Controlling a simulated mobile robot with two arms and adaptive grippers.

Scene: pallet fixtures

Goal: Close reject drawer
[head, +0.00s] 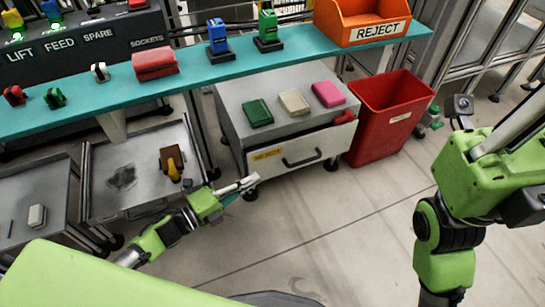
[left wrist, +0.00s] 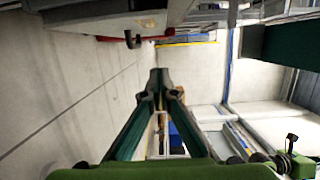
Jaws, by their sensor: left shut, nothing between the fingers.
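The reject drawer (head: 325,148) is the pale front of a low grey cabinet, with a yellow label (head: 267,154) and a dark bar handle (head: 302,158). I cannot tell how far it stands open. My left gripper (head: 252,182) is shut and empty, low in front of the drawer's left corner. Its fingertips look close to that corner in the head view; contact cannot be told. In the left wrist view the closed fingertips (left wrist: 160,76) point over bare floor. My right arm is at the right of the head view; its gripper does not show.
Green, beige and pink blocks (head: 294,102) lie on the cabinet top. A red bin (head: 384,125) stands right of the cabinet. Grey trolleys (head: 110,152) stand to the left. A teal shelf (head: 190,78) with an orange REJECT box (head: 348,15) runs above. The front floor is clear.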

